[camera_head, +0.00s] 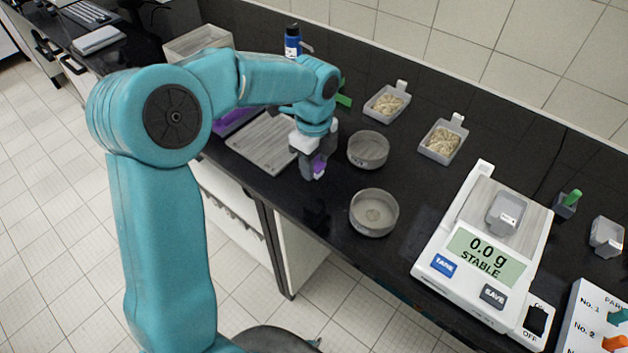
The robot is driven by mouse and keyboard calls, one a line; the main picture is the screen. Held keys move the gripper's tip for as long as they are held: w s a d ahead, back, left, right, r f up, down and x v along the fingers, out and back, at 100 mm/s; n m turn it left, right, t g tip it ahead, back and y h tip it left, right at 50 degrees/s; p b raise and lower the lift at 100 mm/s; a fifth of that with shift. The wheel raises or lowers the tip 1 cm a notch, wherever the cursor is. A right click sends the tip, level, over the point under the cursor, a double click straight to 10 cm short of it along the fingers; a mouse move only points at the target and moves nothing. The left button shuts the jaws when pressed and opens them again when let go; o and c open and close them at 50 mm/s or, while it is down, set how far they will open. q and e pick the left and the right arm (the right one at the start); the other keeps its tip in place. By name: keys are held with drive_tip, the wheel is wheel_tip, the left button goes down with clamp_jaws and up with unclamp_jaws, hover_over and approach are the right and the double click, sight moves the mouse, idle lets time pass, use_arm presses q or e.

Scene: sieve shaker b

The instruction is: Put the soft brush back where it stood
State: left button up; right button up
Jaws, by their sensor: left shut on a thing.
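My left gripper (313,172) is shut on a small purple thing (320,164), of which only a little shows between and beside the fingers. I cannot tell for certain that this is the soft brush, as the fingers hide most of it. The gripper points down over the dark bench, between the grey ribbed plate (262,148) on its left and two round metal sieves on its right. A green-topped thing (572,198) stands in a small dark holder (563,209) at the far right. My right gripper is out of view.
The sieves are an upper one (368,150) and a lower one (374,213). Behind are two sample trays (387,103) (441,141) and a blue bottle (292,42). A scale (447,268) reading 0.0 g carries a small tray. A green piece (343,99) is partly hidden by my wrist.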

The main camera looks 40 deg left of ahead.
sight(314, 190)
use_arm(q)
drive_tip(key=shift+f, duration=3.15)
drive_tip(key=shift+f, duration=0.15)
drive_tip(key=o, duration=1)
drive_tip(key=shift+o, duration=0.2)
wheel_tip(314, 190, up, 12)
drive_tip(key=shift+r, duration=0.25)
drive_tip(key=shift+s+f, duration=0.1)
